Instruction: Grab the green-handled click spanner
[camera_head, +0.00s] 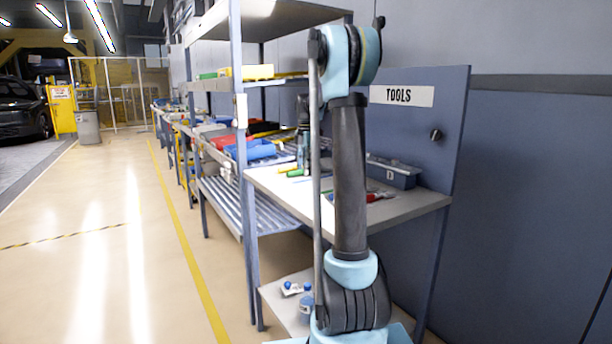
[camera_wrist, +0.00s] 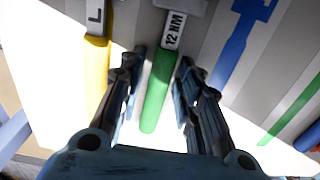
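The green-handled spanner (camera_wrist: 158,92) lies on the work surface in the wrist view, with a white "12 NM" label at the upper end of its handle. My gripper (camera_wrist: 160,68) is open, with one finger on each side of the green handle. Gaps show between the handle and both fingers. The spanner's head is cut off by the top edge of the wrist view. In the head view my gripper is partly hidden behind my arm, above the bench by small green and yellow handles (camera_head: 294,173).
A yellow handle (camera_wrist: 96,75) with an "L" label lies just left of my gripper. A blue tool shape (camera_wrist: 236,45) and another green handle (camera_wrist: 292,110) lie to the right. In the head view, a grey box (camera_head: 393,173) stands on the bench (camera_head: 408,205) below the "TOOLS" panel.

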